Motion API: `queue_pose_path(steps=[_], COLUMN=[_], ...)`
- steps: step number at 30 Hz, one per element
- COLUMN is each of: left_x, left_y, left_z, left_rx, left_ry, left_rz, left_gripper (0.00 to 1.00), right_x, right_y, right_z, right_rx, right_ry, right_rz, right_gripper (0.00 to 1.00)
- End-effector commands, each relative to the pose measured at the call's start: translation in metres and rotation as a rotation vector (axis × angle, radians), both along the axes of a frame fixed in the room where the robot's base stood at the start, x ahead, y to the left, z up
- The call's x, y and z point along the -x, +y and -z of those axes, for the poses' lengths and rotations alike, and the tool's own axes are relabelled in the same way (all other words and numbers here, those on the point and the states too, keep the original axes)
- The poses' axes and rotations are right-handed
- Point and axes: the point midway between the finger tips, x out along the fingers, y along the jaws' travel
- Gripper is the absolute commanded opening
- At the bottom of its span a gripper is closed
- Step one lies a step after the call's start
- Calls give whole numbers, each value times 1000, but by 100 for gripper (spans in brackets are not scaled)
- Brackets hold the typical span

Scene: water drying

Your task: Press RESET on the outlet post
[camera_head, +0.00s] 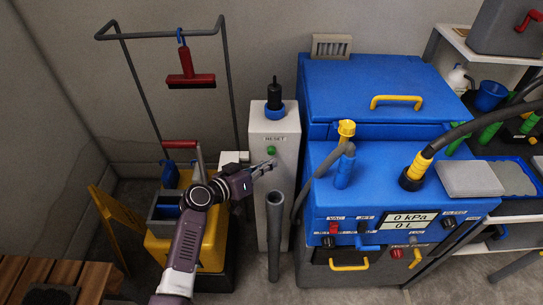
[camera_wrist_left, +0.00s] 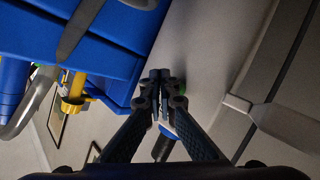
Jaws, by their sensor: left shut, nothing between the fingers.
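The outlet post (camera_head: 287,182) is a tall white column in the middle of the head view, with the word RESET on its upper front. A round green button (camera_head: 271,150) sits below that word. My left gripper (camera_head: 272,163) is shut and empty, with its fingertips in front of the post, just below the button in the picture. In the left wrist view the shut fingertips (camera_wrist_left: 161,76) point at the pale post face (camera_wrist_left: 200,40). The green button (camera_wrist_left: 182,88) shows partly behind them there. I cannot tell whether the fingertips touch the post. My right gripper is not in view.
A black plug with a blue collar (camera_head: 275,112) stands on the post. A grey upright pipe (camera_head: 274,235) stands before the post. A blue machine (camera_head: 400,180) with a hose is close on the right. A yellow mop cart (camera_head: 190,250) stands on the left.

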Motion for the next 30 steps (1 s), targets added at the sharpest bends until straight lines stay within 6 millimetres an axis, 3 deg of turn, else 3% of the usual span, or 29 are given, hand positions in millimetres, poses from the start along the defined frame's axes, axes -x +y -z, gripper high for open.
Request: queue_pose_path(steps=[30], left_x=[-7], left_y=[0], left_z=[-1], left_rx=[0], left_ry=[0], left_rz=[0], left_gripper=[0], right_x=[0], right_y=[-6], right_z=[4], right_rx=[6], right_ry=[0], right_rz=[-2], right_gripper=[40])
